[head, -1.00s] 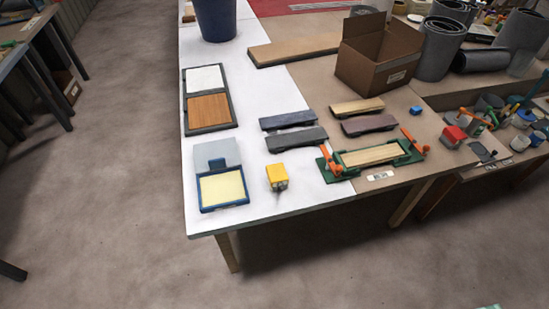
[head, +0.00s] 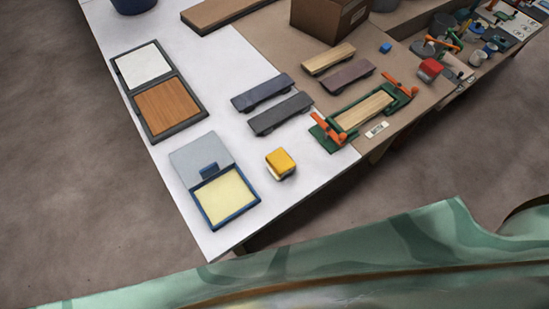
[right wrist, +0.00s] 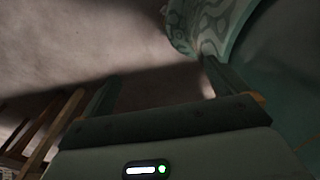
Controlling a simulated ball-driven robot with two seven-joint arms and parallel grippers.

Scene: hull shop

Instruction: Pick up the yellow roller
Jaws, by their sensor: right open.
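The yellow roller (head: 281,162) is a small yellow block with a pale lower part. It stands on the white part of the table near the front edge, just right of the blue tray with the pale yellow pad (head: 251,201). Neither gripper shows in the head view. My right gripper (right wrist: 158,85) shows in the right wrist view, open and empty, with its two fingers apart over the floor. The roller is not in that view. My left gripper is not in view.
Right of the roller is a green clamp frame (head: 325,148) with orange handles. Behind it lie dark blocks (head: 281,113). A framed brown and white panel (head: 170,108) lies at left. A cardboard box (head: 325,20) is at the back. White table around the roller is clear.

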